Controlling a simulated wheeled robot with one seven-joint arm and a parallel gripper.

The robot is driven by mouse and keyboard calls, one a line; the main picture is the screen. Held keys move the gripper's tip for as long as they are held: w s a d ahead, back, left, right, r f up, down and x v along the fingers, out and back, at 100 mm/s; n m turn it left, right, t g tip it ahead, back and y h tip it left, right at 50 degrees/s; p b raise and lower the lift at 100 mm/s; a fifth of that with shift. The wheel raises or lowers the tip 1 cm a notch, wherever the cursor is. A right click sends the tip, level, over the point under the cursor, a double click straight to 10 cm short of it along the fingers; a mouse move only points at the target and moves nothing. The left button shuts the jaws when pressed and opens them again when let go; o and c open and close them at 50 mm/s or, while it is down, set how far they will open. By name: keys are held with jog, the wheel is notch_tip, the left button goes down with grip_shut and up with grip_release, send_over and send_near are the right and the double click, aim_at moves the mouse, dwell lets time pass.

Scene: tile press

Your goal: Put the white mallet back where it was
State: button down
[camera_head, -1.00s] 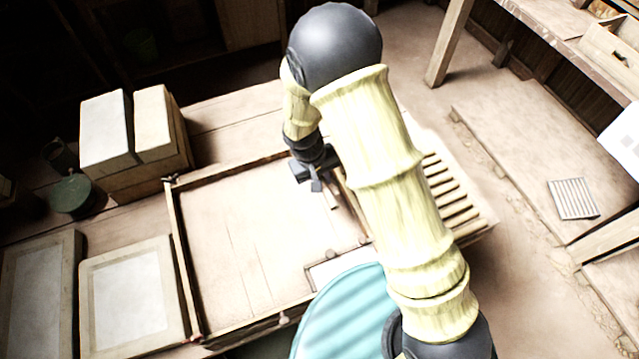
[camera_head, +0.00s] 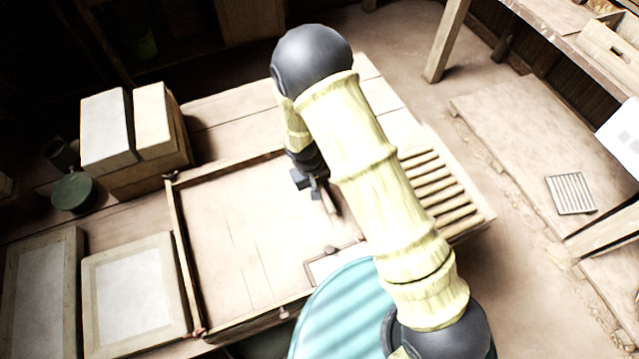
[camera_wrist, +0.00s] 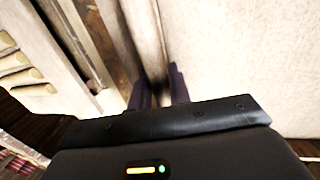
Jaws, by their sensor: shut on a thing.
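My gripper (camera_head: 314,190) is over the right part of the framed wooden tray (camera_head: 174,235), near its right side. In the wrist view its two dark fingers (camera_wrist: 160,90) are close together on a slim brownish-grey bar (camera_wrist: 148,40), which I take for the handle of the white mallet. A short piece of it (camera_head: 329,203) shows below the fingers in the head view. I cannot make out the mallet's head; my arm and gripper hide much of that area. I cannot tell whether the mallet touches the tray.
A slatted rack (camera_head: 440,190) lies right of the tray, partly behind my arm. Pale blocks (camera_head: 107,128) stand at the back left, beside a green round pot (camera_head: 72,192). Framed panels (camera_head: 132,295) lie at left. The tray's middle (camera_head: 240,230) is bare.

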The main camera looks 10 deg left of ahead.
jog(key=c, duration=1.3)
grip_release()
jog(key=shift+s, duration=0.1)
jog(key=shift+a+r, duration=0.1)
jog(key=shift+r, duration=0.1)
jog(key=b+v, duration=0.2)
jog(key=v, duration=0.9)
jog(key=shift+r, duration=0.35)
jog(key=shift+s, duration=0.1)
